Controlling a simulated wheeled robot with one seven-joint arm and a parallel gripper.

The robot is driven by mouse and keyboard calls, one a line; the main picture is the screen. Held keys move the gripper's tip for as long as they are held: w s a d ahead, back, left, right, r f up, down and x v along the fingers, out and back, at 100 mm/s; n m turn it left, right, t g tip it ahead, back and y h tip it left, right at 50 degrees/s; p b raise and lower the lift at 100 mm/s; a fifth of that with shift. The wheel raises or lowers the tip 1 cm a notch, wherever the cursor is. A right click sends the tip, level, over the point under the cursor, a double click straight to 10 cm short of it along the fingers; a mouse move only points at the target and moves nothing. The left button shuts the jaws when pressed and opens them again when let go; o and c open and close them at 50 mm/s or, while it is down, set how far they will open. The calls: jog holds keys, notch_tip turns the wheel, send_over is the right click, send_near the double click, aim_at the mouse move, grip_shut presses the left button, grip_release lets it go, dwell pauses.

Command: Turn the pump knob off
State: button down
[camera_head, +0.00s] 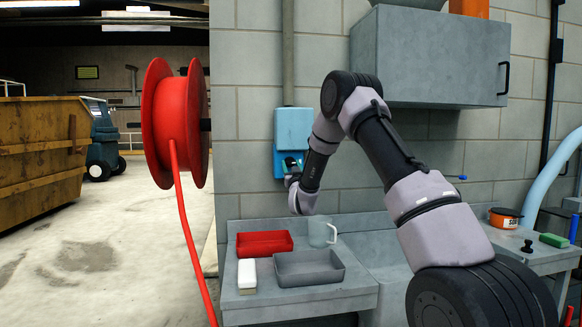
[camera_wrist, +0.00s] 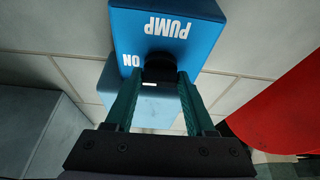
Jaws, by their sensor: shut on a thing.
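The blue pump control box (camera_head: 293,128) is fixed to the grey block wall, left of my arm in the head view. In the wrist view the box (camera_wrist: 205,22) shows the white words "PUMP" and "ON". A black knob (camera_wrist: 159,68) sits on its face, between the green fingers of my gripper (camera_wrist: 158,82). My gripper (camera_head: 291,166) is at the lower part of the box in the head view and is shut on the knob.
A red hose reel (camera_head: 174,123) hangs left of the box. Below are a counter (camera_head: 300,299) with a red tray (camera_head: 264,243), a grey tray (camera_head: 310,268), a white block-shaped item (camera_head: 247,275) and a clear jug (camera_head: 321,232). A grey cabinet (camera_head: 435,58) is at upper right.

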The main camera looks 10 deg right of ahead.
jog(key=n+y, duration=0.1)
jog(key=n, duration=0.2)
jog(key=n+y, duration=0.2)
jog(key=n, duration=0.1)
jog(key=shift+d+n+g, duration=0.15)
jog(key=shift+n+g, duration=0.25)
jog(key=n+y, duration=0.1)
jog(key=n, duration=0.2)
jog(key=n+g+y, duration=0.1)
jog(key=n, duration=0.2)
jog(key=shift+d+r+g+y, duration=0.1)
jog(key=shift+g+y, duration=0.2)
jog(key=shift+y, duration=0.1)
jog(key=n+g, duration=0.1)
jog(key=n, duration=0.4)
jog(key=shift+r+g+y, duration=0.1)
jog(key=shift+g+y, duration=0.3)
jog(key=shift+n+g, duration=0.8)
jog(key=shift+n, duration=1.2)
jog(key=shift+c, duration=1.4)
grip_release()
jog(key=shift+s+d+r, duration=0.1)
